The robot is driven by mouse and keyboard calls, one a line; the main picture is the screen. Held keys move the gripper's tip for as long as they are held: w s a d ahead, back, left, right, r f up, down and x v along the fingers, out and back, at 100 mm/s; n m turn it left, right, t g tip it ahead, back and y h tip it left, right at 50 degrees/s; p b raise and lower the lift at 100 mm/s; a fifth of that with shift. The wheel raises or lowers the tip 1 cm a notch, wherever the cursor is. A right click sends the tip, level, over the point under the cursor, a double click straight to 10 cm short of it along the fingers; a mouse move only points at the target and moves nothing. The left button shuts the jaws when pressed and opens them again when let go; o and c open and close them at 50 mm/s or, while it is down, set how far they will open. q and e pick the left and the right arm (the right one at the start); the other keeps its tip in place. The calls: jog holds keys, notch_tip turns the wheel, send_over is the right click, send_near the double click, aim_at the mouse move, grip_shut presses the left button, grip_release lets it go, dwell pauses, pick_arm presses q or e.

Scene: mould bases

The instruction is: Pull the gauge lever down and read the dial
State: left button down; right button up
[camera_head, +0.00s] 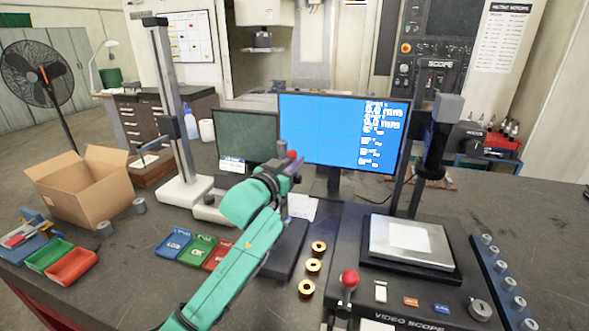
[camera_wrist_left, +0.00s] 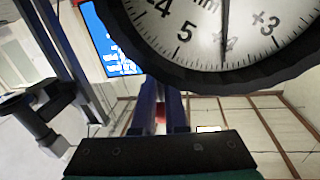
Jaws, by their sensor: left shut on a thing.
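My left gripper (camera_head: 288,168) is at the gauge stand behind the dark base plate (camera_head: 287,250). A red knob (camera_head: 292,155) shows at its fingertips in the head view. In the left wrist view the two fingers (camera_wrist_left: 161,105) are close together, with a bit of red between them, probably the lever; its shaft is hidden. The round gauge dial (camera_wrist_left: 205,45) fills the top of that view, cut off by the edge. Its dark needle points down between the 5 and the 3. In the head view my wrist hides the dial. My right gripper is not in view.
A blue-lit monitor (camera_head: 345,130) stands behind the gripper. To the right is the video scope with a red-topped joystick (camera_head: 349,280). Brass rings (camera_head: 313,266) lie beside the base plate. Blue, green and red trays (camera_head: 197,250) lie left of it.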

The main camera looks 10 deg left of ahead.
pick_arm(q)
jog(key=c, duration=1.2)
grip_release()
jog(key=shift+c, duration=0.2)
jog(key=b+v, duration=0.4)
jog(key=v, duration=1)
jog(key=shift+s, duration=0.25)
jog(key=shift+a+r, duration=0.1)
jog(key=shift+r, duration=0.05)
